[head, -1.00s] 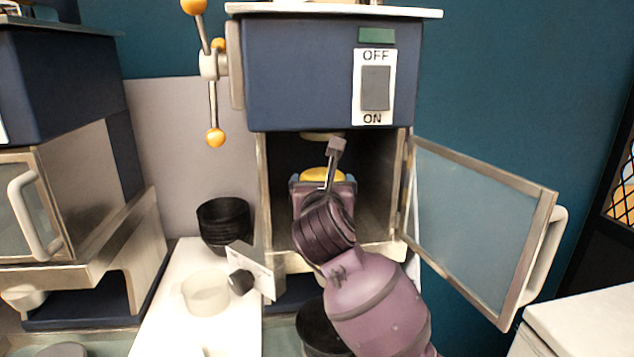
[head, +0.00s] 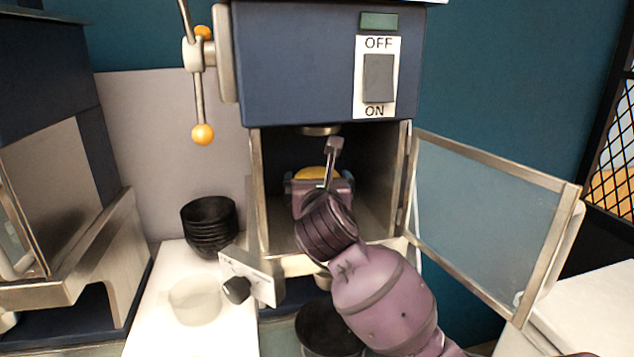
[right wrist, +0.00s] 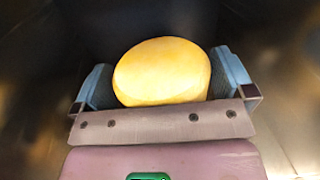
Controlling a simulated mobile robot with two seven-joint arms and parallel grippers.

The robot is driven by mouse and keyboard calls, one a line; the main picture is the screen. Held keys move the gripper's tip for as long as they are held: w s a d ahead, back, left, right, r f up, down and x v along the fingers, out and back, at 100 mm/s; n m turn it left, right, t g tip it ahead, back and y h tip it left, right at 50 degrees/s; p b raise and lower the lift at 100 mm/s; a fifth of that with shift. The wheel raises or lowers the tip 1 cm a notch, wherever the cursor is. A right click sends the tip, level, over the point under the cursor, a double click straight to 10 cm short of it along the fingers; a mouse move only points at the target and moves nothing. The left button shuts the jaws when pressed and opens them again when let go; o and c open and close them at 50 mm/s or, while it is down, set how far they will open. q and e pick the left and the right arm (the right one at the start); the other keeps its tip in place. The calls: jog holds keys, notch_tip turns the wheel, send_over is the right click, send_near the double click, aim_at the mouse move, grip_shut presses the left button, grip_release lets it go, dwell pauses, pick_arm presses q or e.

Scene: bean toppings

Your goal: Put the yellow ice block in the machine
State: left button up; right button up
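The yellow ice block (head: 318,173) is inside the open chamber of the dark blue machine (head: 300,70). My right gripper (head: 319,181) reaches into the chamber and is shut on the block. In the right wrist view the rounded yellow block (right wrist: 162,70) sits between the two blue-grey fingers of the right gripper (right wrist: 162,82), which appear to touch its sides. The block's lower part is hidden behind the gripper body. The machine's glass door (head: 490,220) stands open to the right. My left gripper is not in view.
A dark container (head: 328,330) is below the chamber. Another machine (head: 50,130) stands at far left. The open door borders my right arm.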

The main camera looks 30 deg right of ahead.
jog(key=shift+s+a+f, duration=0.1)
jog(key=shift+s+a, duration=0.05)
jog(key=shift+s, duration=0.2)
pick_arm(q)
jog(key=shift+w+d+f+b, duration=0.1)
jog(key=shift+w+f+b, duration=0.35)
jog(key=shift+b, duration=0.55)
pick_arm(e)
jog(key=v, duration=1.1)
jog(key=shift+s, duration=0.1)
